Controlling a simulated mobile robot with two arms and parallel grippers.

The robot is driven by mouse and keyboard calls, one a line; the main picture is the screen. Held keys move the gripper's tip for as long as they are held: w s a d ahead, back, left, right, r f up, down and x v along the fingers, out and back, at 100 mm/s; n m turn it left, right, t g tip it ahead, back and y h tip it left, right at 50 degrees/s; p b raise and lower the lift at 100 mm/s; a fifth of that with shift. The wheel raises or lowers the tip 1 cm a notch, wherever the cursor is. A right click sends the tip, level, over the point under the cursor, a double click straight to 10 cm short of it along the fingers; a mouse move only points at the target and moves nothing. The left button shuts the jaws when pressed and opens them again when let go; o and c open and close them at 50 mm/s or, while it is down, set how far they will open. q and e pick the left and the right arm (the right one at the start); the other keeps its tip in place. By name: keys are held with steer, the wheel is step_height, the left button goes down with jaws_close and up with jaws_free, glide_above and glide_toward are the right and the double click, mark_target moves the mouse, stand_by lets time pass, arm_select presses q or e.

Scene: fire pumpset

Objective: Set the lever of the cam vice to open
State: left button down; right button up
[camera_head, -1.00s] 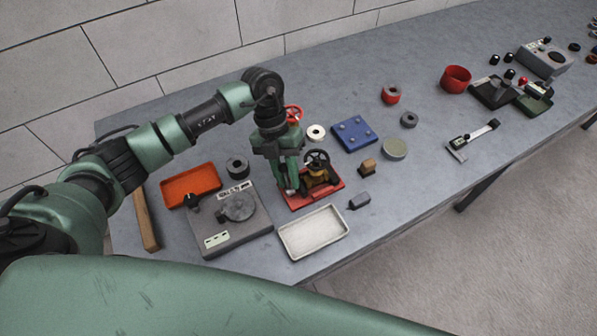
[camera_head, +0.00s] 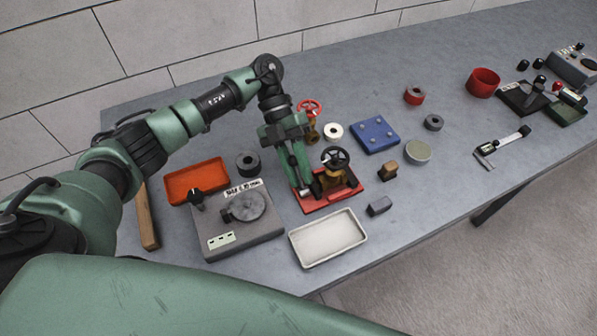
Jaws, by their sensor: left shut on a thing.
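The cam vice appears to be the red-based fixture (camera_head: 330,203) in the middle of the bench. A brass valve body with a black handwheel (camera_head: 336,157) sits on it. My left gripper (camera_head: 303,190) reaches down at the left side of the fixture, its fingers tilted. It is shut on a small part there, apparently the lever; the fingers hide most of it, so its position is unclear. My right gripper is not in view.
A white tray (camera_head: 328,240) lies in front of the fixture. A grey device with a round plate (camera_head: 235,235) and an orange tray (camera_head: 196,182) are to the left. A red handwheel valve (camera_head: 310,107) stands behind; a blue plate (camera_head: 374,136) is to the right.

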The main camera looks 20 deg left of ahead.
arm_select(q)
steer(key=c, duration=1.2)
jaws_free()
